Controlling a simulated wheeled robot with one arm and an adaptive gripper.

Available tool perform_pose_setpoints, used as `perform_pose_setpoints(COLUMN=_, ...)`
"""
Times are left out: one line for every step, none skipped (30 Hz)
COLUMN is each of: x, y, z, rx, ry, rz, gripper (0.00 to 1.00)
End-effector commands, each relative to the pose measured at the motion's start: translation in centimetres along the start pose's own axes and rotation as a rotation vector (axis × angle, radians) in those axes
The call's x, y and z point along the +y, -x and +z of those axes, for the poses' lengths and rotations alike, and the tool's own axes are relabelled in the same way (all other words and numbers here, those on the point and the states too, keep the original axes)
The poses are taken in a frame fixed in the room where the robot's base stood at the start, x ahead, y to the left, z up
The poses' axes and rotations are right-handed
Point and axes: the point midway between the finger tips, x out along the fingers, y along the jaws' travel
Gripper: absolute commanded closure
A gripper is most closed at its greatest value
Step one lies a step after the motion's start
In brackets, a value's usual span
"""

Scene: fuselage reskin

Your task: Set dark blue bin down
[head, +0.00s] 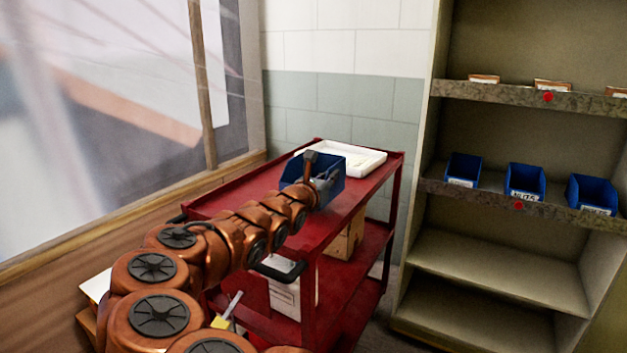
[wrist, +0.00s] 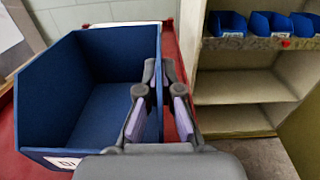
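The dark blue bin (wrist: 52,98) is open-topped with a white label on its front, and fills the left of the wrist view. In the head view the dark blue bin (head: 331,184) is at the red cart's top shelf, partly hidden by my arm; it appears upright and resting there. My gripper (wrist: 159,72) is at the bin's right wall, with one finger on the inner side and one on the outer side. In the head view my gripper (head: 322,184) is mostly hidden against the bin.
The red cart (head: 232,203) carries a white tray (head: 365,160) behind the bin. A cardboard box (head: 345,238) is on its lower shelf. A shelf unit (head: 480,250) at right holds several blue bins (head: 525,181); its lower shelves are empty. A wood-framed window is at left.

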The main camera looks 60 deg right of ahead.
Motion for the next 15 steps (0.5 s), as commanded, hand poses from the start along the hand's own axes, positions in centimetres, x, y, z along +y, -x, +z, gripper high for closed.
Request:
perform_pose_setpoints(x=0.3, y=0.0, z=0.2, rx=0.001, ry=0.001, rz=0.001, gripper=1.00)
perform_pose_setpoints(x=0.6, y=0.0, z=0.1, rx=0.002, ry=-0.002, rz=0.003, gripper=1.00)
perform_pose_setpoints(x=1.0, y=-0.1, z=0.0, rx=0.001, ry=-0.001, rz=0.005, gripper=1.00)
perform_pose_setpoints(x=1.2, y=-0.1, z=0.0, rx=0.000, ry=-0.003, rz=0.006, gripper=1.00)
perform_pose_setpoints(x=1.5, y=-0.1, z=0.0, rx=0.001, ry=-0.002, rz=0.007, gripper=1.00)
perform_pose_setpoints(x=1.8, y=-0.1, z=-0.1, rx=0.002, ry=-0.002, rz=0.007, gripper=1.00)
perform_pose_setpoints(x=2.0, y=-0.2, z=-0.2, rx=0.003, ry=-0.001, rz=0.007, gripper=1.00)
perform_pose_setpoints(x=2.2, y=-0.2, z=-0.2, rx=0.004, ry=-0.001, rz=0.006, gripper=1.00)
perform_pose_setpoints(x=2.5, y=-0.2, z=-0.2, rx=0.003, ry=-0.002, rz=0.004, gripper=1.00)
perform_pose_setpoints(x=2.7, y=-0.3, z=-0.2, rx=0.002, ry=-0.002, rz=0.002, gripper=1.00)
perform_pose_setpoints(x=2.9, y=-0.3, z=-0.2, rx=0.002, ry=-0.001, rz=0.000, gripper=1.00)
perform_pose_setpoints(x=3.4, y=-0.3, z=-0.3, rx=0.003, ry=-0.002, rz=0.002, gripper=1.00)
perform_pose_setpoints(x=3.6, y=-0.3, z=-0.4, rx=0.004, ry=-0.001, rz=0.003, gripper=1.00)
perform_pose_setpoints(x=3.9, y=-0.4, z=-0.5, rx=0.005, ry=-0.002, rz=0.003, gripper=1.00)
perform_pose_setpoints(x=4.3, y=-0.4, z=-0.5, rx=0.003, ry=-0.001, rz=0.003, gripper=1.00)
